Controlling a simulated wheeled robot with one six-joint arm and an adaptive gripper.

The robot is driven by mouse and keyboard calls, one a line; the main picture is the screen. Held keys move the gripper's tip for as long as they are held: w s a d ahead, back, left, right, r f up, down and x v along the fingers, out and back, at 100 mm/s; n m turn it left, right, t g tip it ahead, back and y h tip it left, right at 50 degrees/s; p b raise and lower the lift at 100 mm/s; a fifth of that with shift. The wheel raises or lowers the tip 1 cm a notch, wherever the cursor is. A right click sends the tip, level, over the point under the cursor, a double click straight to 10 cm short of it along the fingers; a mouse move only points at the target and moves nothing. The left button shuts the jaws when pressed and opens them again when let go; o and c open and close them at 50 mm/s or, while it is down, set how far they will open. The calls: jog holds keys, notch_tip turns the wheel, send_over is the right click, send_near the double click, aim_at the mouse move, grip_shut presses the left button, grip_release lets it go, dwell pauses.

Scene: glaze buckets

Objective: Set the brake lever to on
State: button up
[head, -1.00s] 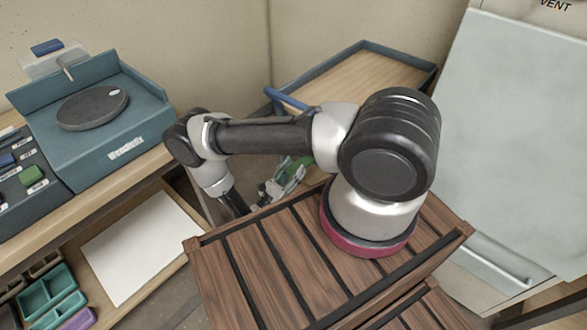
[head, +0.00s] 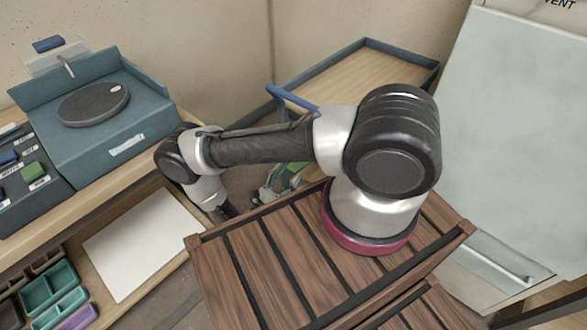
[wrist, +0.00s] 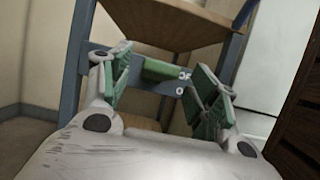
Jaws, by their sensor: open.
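The brake lever is a small green bar (wrist: 163,70) on the blue-grey frame of a cart (wrist: 97,54), below its wooden top. It lies roughly level, with small white markings at its right end. A bit of green near the cart in the head view (head: 298,167) may be the lever or a finger pad. My gripper (wrist: 165,78) is open and empty, with green-padded fingers to the left and right of the lever in the wrist view. The lever appears ahead of the fingertips; I see no contact. In the head view my gripper (head: 270,190) is partly hidden.
The cart's tray top (head: 350,75) and blue handle (head: 290,98) stand behind my arm. A pale cabinet (head: 510,140) is at the right. A bench with a teal wheel unit (head: 120,125) is at the left. My arm stands over a slatted wooden surface (head: 265,265).

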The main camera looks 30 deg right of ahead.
jog(key=v, duration=0.8)
jog(key=s+d+m+g, duration=0.1)
jog(key=s+d+g, duration=0.4)
jog(key=w+a+r+m+g+y, duration=0.15)
jog(key=r+m+g+y, duration=0.45)
jog(key=r, duration=1)
jog(key=w+a+r+m+g+y, duration=0.1)
jog(key=a+r+m+g+y, duration=0.15)
jog(key=r+m+y, duration=1.05)
jog(key=s+d+r+t, duration=0.3)
jog(key=d+r, duration=0.1)
jog(key=r, duration=0.4)
jog(key=s+d+r+m+t+y, duration=0.1)
jog(key=s+d+r+t, duration=0.2)
jog(key=r, duration=0.6)
jog(key=s+d+r+m+t+y, duration=0.1)
jog(key=s+d+r+t, duration=0.2)
jog(key=r, duration=0.6)
jog(key=shift+s+d+t, duration=0.25)
jog(key=shift+d+t, duration=0.3)
jog(key=shift+d, duration=0.6)
